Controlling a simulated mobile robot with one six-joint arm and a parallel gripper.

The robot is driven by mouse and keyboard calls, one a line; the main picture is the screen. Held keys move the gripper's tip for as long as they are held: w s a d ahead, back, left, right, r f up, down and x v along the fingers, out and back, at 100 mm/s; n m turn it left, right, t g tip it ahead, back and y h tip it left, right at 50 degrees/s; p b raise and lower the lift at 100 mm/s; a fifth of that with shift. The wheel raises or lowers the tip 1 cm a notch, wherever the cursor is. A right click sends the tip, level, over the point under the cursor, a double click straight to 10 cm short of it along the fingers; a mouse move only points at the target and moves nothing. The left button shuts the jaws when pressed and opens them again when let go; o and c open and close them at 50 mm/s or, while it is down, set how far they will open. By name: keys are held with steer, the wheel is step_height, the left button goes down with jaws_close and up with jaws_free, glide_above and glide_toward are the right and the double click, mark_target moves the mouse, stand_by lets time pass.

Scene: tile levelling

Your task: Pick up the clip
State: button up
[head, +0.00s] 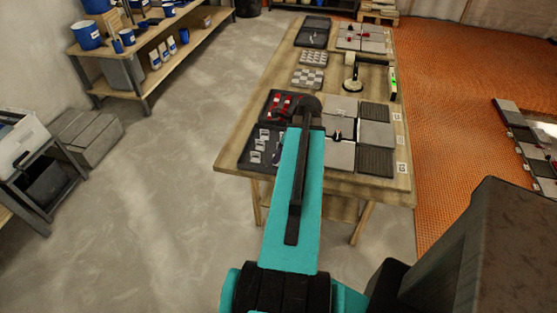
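Several pale clips (258,146) lie in a dark tray (245,160) at the near left corner of the wooden table. The far end of my teal arm reaches over the table, just right of this tray. My gripper cannot be made out clearly against the dark trays, and its fingers are hidden or too small to tell. I cannot tell whether it holds anything. A small pale and dark piece (338,136) sits at the joint between grey tiles (341,155), right of my arm.
Red pieces (282,103) lie in a second dark tray behind the clips. Patterned plates, a white-headed tool (351,86) and more tiles stand farther back on the table (230,157). A shelf (145,55) is at left; clear concrete floor (185,150) lies between.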

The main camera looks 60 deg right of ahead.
jaws_close()
steer(key=shift+r, duration=0.2)
stand_by(0.3)
steer(key=shift+r+b, duration=0.6)
steer(key=shift+r, duration=0.9)
steer(key=s+d+b, duration=0.1)
steer(key=s+d, duration=0.2)
steer(key=s, duration=0.1)
steer(key=s+d+r+b, duration=0.1)
steer(key=s+d, duration=0.2)
steer(key=s, duration=0.1)
steer(key=s+d+b, duration=0.1)
steer(key=s+d, duration=0.2)
steer(key=s, duration=0.1)
steer(key=shift+s+d+r, duration=0.3)
steer(key=shift+s+d, duration=0.05)
steer(key=shift+s, duration=0.05)
